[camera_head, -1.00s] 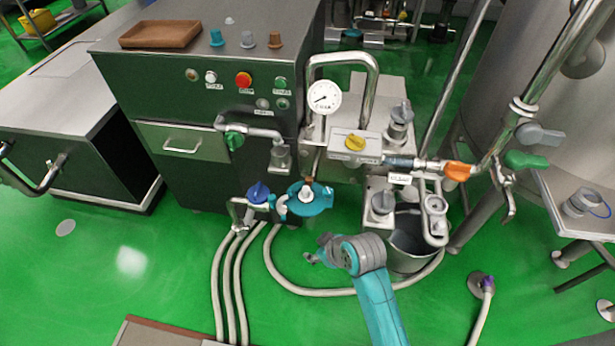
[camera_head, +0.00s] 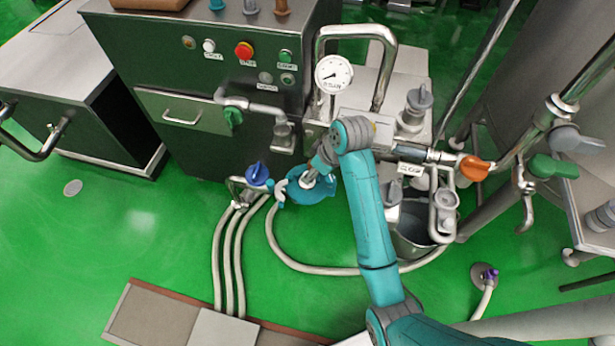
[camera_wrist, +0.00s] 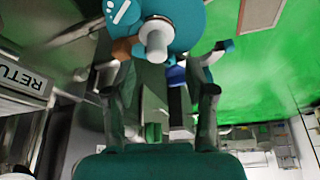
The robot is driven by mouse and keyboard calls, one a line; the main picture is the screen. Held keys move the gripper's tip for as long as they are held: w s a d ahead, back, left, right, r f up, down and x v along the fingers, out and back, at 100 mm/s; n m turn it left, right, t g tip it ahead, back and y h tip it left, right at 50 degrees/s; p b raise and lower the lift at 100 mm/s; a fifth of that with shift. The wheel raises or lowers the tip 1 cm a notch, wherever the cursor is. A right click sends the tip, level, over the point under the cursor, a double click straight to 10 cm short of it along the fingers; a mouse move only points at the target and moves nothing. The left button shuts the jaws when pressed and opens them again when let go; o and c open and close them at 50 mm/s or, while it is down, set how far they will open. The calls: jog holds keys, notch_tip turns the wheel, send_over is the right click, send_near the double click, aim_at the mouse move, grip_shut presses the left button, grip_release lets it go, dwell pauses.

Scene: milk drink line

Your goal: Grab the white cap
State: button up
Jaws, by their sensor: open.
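The white cap (camera_head: 307,182) sits on a teal round-bodied fitting (camera_head: 318,192) low in front of the dark machine. In the wrist view the cap (camera_wrist: 156,40) shows pale and round with a stem, against the teal body (camera_wrist: 183,22) at the top of the picture. My gripper (camera_head: 314,172) is at the cap in the head view and partly covers it and the fitting. In the wrist view my gripper (camera_wrist: 163,62) is open, with its fingers on either side of the cap and a gap to each. I cannot tell whether anything touches.
A blue valve handle (camera_head: 257,173) is close to the left of the fitting. A pressure gauge (camera_head: 333,74) and steel pipe stand above. A metal bucket (camera_head: 413,225) is to the right. Hoses (camera_head: 228,265) run over the green floor, which is open at left.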

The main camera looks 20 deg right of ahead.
jog(key=shift+x, duration=3)
jog(key=shift+w+d, duration=0.15)
grip_shut()
